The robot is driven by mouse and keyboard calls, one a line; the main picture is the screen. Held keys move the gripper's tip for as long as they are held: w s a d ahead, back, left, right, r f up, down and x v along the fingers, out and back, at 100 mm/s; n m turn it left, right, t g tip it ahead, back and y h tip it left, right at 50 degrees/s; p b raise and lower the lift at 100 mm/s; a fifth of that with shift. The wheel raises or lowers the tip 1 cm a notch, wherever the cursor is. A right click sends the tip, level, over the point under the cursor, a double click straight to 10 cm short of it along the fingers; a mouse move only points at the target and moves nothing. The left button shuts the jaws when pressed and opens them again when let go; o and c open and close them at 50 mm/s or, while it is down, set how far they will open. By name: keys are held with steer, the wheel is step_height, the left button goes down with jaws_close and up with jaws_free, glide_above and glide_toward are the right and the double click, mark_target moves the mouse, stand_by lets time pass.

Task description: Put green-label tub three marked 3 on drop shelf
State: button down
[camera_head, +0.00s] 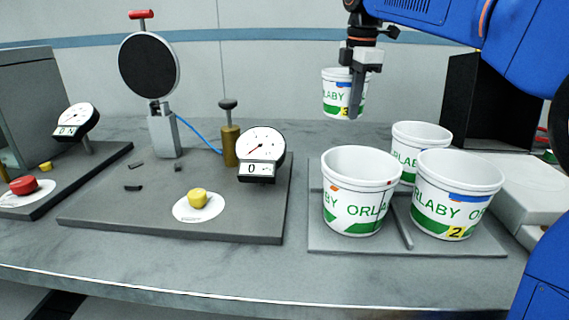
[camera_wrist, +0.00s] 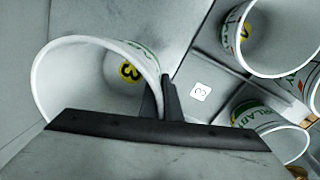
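The green-label tub marked 3 (camera_head: 334,95) is white with a green band and a yellow 3 tag. It hangs upright in the air above and behind the tray in the head view. My gripper (camera_head: 357,104) is shut on its wall at the right side. In the wrist view, the tub's open mouth (camera_wrist: 62,85) fills the left, and my gripper's fingers (camera_wrist: 161,95) pinch the wall at its rim. The tub looks empty. I cannot tell which surface is the drop shelf.
A grey tray (camera_head: 330,243) with a divider (camera_head: 400,225) holds a front-left tub (camera_head: 352,205), a back tub (camera_head: 405,155) and a tub marked 2 (camera_head: 440,205). A white 3 tag (camera_wrist: 201,91) lies on bare tray. A dial station (camera_head: 261,155) stands left; a pale block (camera_head: 520,185) lies right.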

steer(key=shift+f, duration=5)
steer(key=shift+f, duration=0.1)
steer(key=c, duration=2)
jaws_free()
